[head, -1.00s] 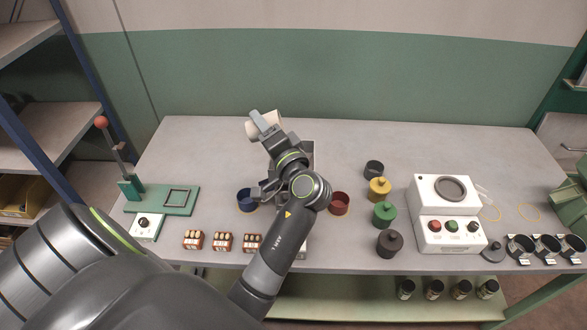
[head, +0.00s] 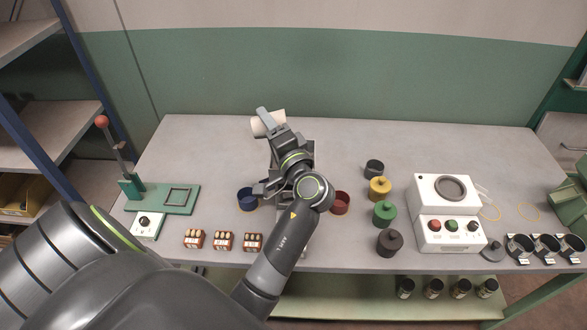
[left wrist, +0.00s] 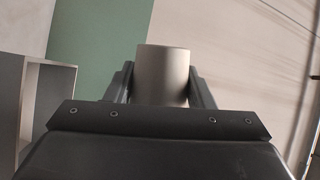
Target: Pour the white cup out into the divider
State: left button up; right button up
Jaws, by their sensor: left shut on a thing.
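The white cup (head: 276,119) is held by my left gripper (head: 266,122), which is shut on it, above the back part of the table. The cup looks tilted onto its side; its opening and contents do not show. In the left wrist view the cup (left wrist: 162,74) sits between the two fingers (left wrist: 162,90). The divider, a grey box (head: 309,153), stands on the table beneath my left arm, which hides most of it. A grey walled box (left wrist: 45,105), probably the divider, shows at the left of the left wrist view. My right gripper is not in view.
A blue bowl (head: 247,199) and a red bowl (head: 340,203) flank the divider. Several lidded pots, including a green one (head: 384,213), and a white machine (head: 447,215) stand to the right. A green lever press (head: 165,198) stands left. The back right of the table is clear.

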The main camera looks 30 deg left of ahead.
pick_arm(q)
jog(key=shift+f, duration=0.1)
jog(key=shift+a+f+m, duration=0.15)
jog(key=shift+m, duration=0.15)
jog(key=shift+w+d+b, duration=0.1)
jog(key=shift+d+b, duration=0.2)
jog(key=shift+b, duration=0.05)
jog(key=shift+a+f+m, duration=0.2)
jog(key=shift+a+m, duration=0.05)
jog(key=shift+m, duration=0.15)
jog(key=shift+d+r+m+t, duration=0.2)
jog(key=shift+d+m+t, duration=0.1)
jog(key=shift+d, duration=0.05)
jog(key=shift+w+a+m, duration=0.1)
jog(key=shift+a+m, duration=0.1)
jog(key=shift+m, duration=0.1)
jog(key=shift+d+r+y, duration=0.15)
jog(key=shift+d+y, duration=0.1)
jog(key=shift+y, duration=0.05)
